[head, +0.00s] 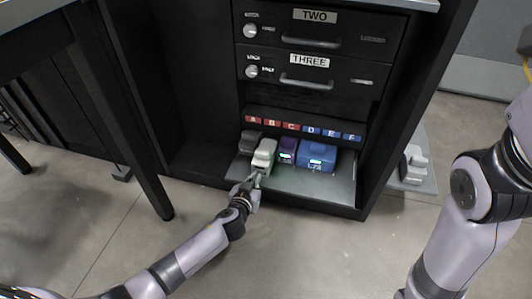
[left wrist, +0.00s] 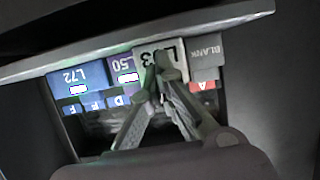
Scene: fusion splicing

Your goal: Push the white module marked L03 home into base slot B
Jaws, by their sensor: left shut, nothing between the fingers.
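The white module (head: 264,153) sits in the lower bay below the red B label (head: 269,121), reaching farther forward than the grey module to its left. In the left wrist view the white module (left wrist: 148,55) shows a partly covered label ending in 03. My left gripper (head: 257,178) is at its front end. In the left wrist view its fingertips (left wrist: 161,64) are together over the module's label face, with nothing between them; whether they touch it I cannot tell. The back of slot B is hidden. My right arm shows at the right, but its gripper is out of frame.
The grey BLANK module (left wrist: 207,52) is beside the white module, near label A. The purple module (head: 288,150) and wide blue L72 module (head: 316,155) stand to its right in the head view. A shelf (head: 335,186) lies in front. Drawers TWO and THREE are above.

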